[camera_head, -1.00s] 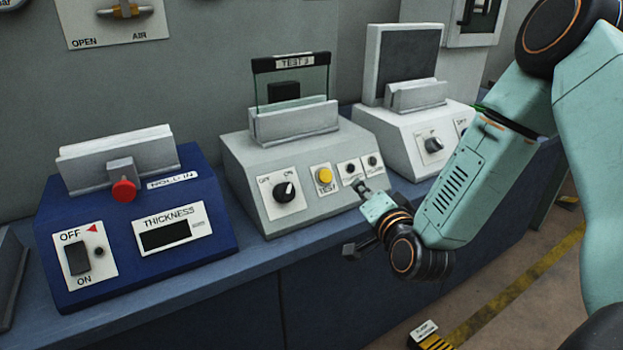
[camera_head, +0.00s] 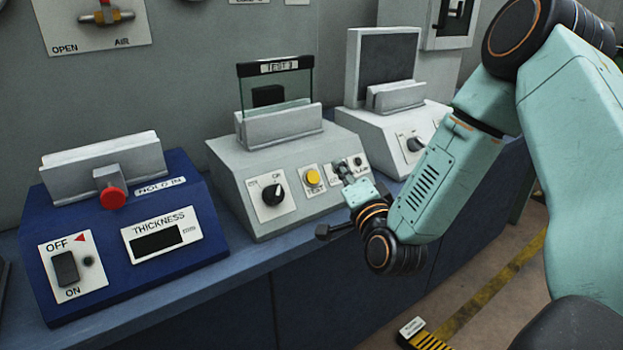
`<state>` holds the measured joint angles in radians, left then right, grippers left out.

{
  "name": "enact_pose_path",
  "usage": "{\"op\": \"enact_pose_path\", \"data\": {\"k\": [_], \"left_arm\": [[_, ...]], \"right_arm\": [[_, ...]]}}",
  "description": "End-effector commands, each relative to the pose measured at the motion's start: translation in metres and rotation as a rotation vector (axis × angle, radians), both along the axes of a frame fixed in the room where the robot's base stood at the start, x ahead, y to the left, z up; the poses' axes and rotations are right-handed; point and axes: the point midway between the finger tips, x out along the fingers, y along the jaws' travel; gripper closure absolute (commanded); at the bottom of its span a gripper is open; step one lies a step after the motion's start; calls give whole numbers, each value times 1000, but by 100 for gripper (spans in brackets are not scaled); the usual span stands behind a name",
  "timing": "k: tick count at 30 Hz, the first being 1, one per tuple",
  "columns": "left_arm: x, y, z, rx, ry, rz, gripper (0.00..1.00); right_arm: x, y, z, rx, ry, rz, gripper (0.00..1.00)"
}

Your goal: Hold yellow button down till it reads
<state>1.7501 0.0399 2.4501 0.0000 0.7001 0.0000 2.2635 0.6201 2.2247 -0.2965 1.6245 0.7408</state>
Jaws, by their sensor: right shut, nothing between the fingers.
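The yellow button (camera_head: 313,177) sits on a white plate marked TEST on the sloped front of the grey tester (camera_head: 236,200). A black knob (camera_head: 273,194) is on the plate to its left. Small indicators on plates to its right are partly hidden by my gripper. A glass pane (camera_head: 290,90) with a dark square stands in the tester's clamp, under a bar labelled TEST. My right gripper (camera_head: 342,168) is shut and empty, just right of the yellow button; contact with the button is not visible. My left gripper is not in view.
A blue thickness gauge (camera_head: 110,230) with a red knob, a switch and a dark display stands to the left. A white unit (camera_head: 395,120) with a dark panel stands to the right. The bench edge (camera_head: 190,285) runs along the front.

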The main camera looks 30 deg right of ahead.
Motion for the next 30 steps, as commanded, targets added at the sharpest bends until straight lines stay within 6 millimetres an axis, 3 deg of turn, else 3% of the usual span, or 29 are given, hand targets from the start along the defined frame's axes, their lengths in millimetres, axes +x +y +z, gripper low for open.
{"op": "enact_pose_path", "data": {"k": [18,30], "left_arm": [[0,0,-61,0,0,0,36],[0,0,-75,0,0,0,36]], "right_arm": [[51,8,-43,-3,-1,4,100],[66,8,-51,0,-1,2,100]]}}
